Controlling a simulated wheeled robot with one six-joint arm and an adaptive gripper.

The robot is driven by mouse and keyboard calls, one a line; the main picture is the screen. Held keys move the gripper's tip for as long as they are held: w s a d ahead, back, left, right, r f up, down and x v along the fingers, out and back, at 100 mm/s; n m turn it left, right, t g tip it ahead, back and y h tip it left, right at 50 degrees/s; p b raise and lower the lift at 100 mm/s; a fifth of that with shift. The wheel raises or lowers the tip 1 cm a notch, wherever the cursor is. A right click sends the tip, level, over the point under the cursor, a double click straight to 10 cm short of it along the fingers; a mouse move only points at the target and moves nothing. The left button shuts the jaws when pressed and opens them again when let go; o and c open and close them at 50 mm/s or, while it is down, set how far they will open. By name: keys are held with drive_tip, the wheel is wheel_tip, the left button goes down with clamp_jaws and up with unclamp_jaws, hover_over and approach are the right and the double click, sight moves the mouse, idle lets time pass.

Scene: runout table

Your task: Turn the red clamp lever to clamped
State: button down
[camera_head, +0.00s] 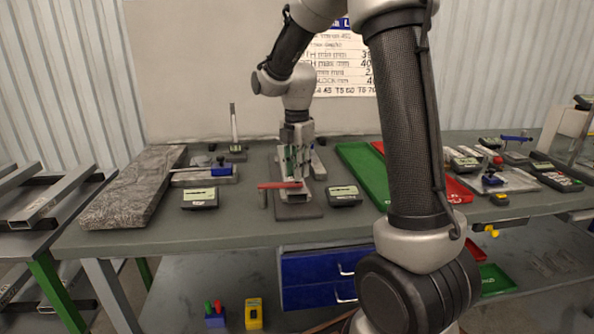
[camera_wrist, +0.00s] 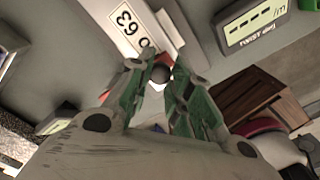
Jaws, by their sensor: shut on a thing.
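The red clamp lever (camera_head: 280,185) lies nearly level in the head view, just above a small grey fixture (camera_head: 298,211) on the bench. Its right end meets the tips of my gripper (camera_head: 296,176). My gripper points down over the fixture. In the wrist view, the green-padded fingers of my gripper (camera_wrist: 157,82) close on a dark round knob (camera_wrist: 160,73). How this knob joins the lever cannot be told. A dark red part (camera_wrist: 256,127) shows at lower right there; I cannot tell if it is the lever. The fingers hide part of the fixture.
Digital meters stand left (camera_head: 199,197) and right (camera_head: 343,195) of the fixture. A granite slab (camera_head: 130,190) lies at the bench's left. A green tray (camera_head: 362,172) is to the right, partly behind my arm. Bare bench (camera_head: 240,222) lies in front.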

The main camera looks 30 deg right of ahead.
drive_tip(key=shift+w, duration=0.1)
idle(0.3)
drive_tip(key=c, duration=1.3)
unclamp_jaws()
drive_tip(key=shift+o, duration=0.2)
wheel_tip(320, 180, up, 12)
